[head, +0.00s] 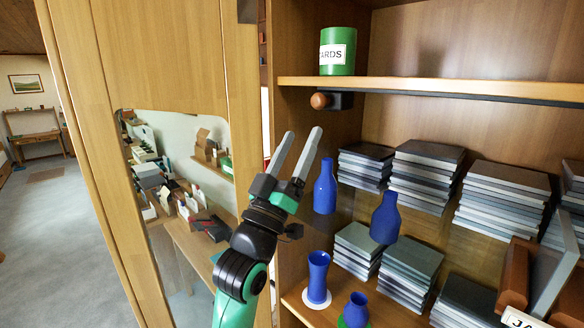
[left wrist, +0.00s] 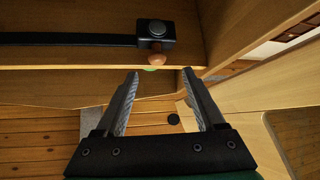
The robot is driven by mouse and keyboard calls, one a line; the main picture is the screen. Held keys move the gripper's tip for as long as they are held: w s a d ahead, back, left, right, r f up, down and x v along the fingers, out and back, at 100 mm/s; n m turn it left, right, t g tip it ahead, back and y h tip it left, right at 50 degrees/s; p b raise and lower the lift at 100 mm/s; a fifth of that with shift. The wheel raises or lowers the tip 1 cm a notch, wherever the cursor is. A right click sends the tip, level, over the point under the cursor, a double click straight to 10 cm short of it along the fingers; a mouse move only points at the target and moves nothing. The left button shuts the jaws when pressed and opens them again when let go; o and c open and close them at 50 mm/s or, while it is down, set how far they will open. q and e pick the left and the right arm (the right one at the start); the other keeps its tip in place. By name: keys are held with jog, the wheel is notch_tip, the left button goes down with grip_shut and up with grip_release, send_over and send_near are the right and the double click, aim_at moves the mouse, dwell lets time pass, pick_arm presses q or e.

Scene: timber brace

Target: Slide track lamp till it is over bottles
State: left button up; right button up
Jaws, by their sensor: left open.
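The track lamp (head: 341,100) is a small black block with a round brown knob (head: 320,100), at the left end of a black track (head: 450,95) under the upper shelf. In the left wrist view the lamp (left wrist: 155,32) and its knob (left wrist: 156,57) are just beyond my fingertips. Blue bottles stand below: one (head: 325,188) under the lamp's left side, another (head: 385,217) further right, and vases (head: 318,275) lower down. My left gripper (head: 303,136) is open and empty, pointing up below and left of the knob, apart from it. My right gripper is not in view.
Stacks of grey slabs (head: 428,175) fill the shelves to the right. A green tin (head: 338,50) stands on the upper shelf (head: 430,85). A wooden door panel with a mirror (head: 190,170) is at left, close to my arm. Brown and grey boards (head: 545,280) are at lower right.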

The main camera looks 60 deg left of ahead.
pick_arm(q)
jog(key=v, duration=0.3)
jog(key=shift+s+d+f+b, duration=0.1)
jog(key=shift+s+f+b, duration=0.15)
jog(key=shift+f+b, duration=0.05)
